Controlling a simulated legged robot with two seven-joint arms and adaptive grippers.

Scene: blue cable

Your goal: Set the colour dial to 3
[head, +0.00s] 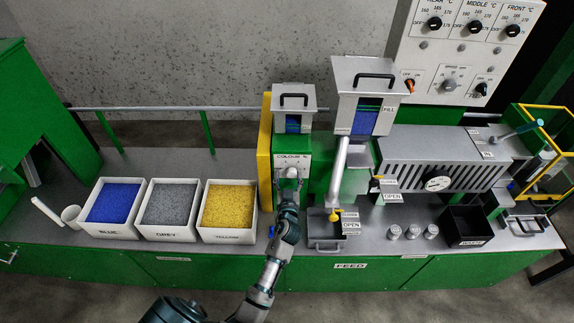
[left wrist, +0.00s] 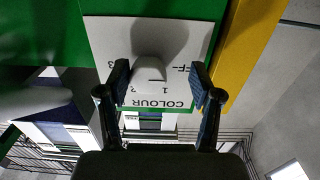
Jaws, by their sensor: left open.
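The colour dial (left wrist: 149,72) is a pale knob on a white plate marked COLOUR, upside down in the left wrist view. Markings OFF, 1, 2 and part of 3 show around it; which one it points at I cannot tell. In the head view the COLOUR plate (head: 293,159) is on the front of the green unit under a small hopper. My left gripper (left wrist: 159,78) is open, with one dark finger on each side of the knob and gaps showing. In the head view the left gripper (head: 289,188) is in front of the plate and hides part of the dial.
White bins of blue (head: 115,201), grey (head: 170,203) and yellow (head: 229,205) granules stand to the left. A yellow panel (head: 265,150) borders the dial unit. To the right are a metal feed tray (head: 325,243), a larger hopper (head: 366,100) and several small metal cups (head: 412,232).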

